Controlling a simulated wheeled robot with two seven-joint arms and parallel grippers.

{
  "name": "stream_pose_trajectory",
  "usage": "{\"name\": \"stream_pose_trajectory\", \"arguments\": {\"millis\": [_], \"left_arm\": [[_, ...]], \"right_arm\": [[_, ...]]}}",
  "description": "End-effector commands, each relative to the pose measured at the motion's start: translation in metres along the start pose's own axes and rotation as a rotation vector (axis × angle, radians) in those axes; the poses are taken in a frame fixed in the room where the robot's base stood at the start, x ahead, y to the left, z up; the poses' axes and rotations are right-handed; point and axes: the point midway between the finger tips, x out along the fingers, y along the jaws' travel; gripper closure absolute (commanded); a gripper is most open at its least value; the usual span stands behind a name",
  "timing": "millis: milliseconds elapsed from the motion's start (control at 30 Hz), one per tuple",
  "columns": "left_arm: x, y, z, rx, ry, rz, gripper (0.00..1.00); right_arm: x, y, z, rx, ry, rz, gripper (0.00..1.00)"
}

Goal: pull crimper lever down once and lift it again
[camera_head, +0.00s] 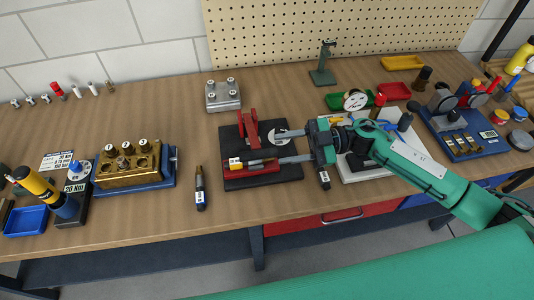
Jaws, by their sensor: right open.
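The likely crimper is a black-based device (262,183) with red parts, near the middle of the table. A red upright piece (253,124), possibly its lever, rises from the back of the base. A red block (237,171) at its front left holds a tube with a yellow end. My right gripper (270,149) is open and reaches in from the right. Its two fingers are spread over the base, to the right of the red upright piece. Contact between the fingers and the device cannot be told. My left gripper is not in view.
A grey block (223,95) sits behind. A white-based device (358,173) is partly hidden under my right arm. Bare table lies left of the grey block.

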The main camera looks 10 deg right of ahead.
Motion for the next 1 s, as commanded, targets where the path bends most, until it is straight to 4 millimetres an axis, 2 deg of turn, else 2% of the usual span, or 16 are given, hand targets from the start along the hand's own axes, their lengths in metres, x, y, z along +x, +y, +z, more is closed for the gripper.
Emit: {"name": "stream_pose_trajectory", "arguments": {"millis": [33,100,300,433,700,767,933,1000], "left_arm": [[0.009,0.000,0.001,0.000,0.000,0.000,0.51],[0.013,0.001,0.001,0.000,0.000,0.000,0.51],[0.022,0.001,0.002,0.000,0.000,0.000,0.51],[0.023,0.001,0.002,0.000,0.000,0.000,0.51],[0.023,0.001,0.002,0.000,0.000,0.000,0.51],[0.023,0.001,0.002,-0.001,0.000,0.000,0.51],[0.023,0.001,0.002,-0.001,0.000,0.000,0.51],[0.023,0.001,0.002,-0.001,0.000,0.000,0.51]], "right_arm": [[-0.012,-0.002,0.005,0.000,-0.004,0.001,0.57],[-0.027,-0.002,0.004,0.001,-0.004,0.000,0.57],[-0.055,0.000,0.002,0.001,-0.001,0.001,0.57],[-0.063,0.000,0.001,0.001,0.000,-0.001,0.57],[-0.065,0.000,0.000,0.001,0.001,-0.001,0.57],[-0.064,0.000,0.000,0.001,0.001,0.000,0.65],[-0.051,0.005,0.000,-0.013,0.020,0.075,0.98],[-0.040,0.011,0.000,-0.025,0.035,0.159,1.00]]}}
